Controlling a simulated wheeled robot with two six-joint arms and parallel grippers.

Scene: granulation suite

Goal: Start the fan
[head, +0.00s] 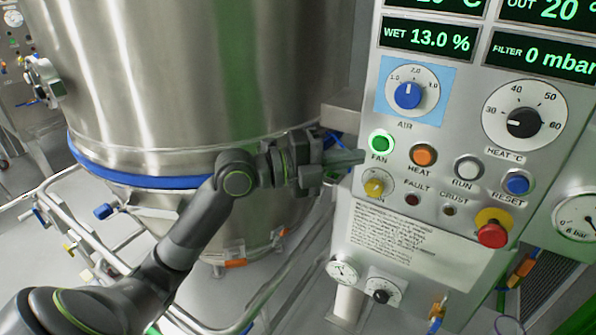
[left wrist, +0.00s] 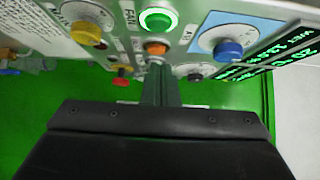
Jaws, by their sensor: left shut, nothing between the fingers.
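The FAN button (head: 381,142) is a bright green round button in a pale ring, at the left of the control panel's button row. It also shows in the left wrist view (left wrist: 157,19) at the top, beyond the orange HEAT button (left wrist: 156,48). My left gripper (head: 360,157) is shut and empty. In the head view its fingertips are just left of and slightly below the FAN button. In the left wrist view the closed fingers (left wrist: 158,72) point up toward the panel, below the HEAT button. I cannot tell how wide the gap to the panel is. My right gripper is in neither view.
Close by are the yellow knob (head: 375,187), the blue AIR dial (head: 408,95), the RUN button (head: 467,169), the blue RESET button (head: 516,184) and the red emergency stop (head: 492,233). A large steel vessel (head: 190,80) stands behind my left arm.

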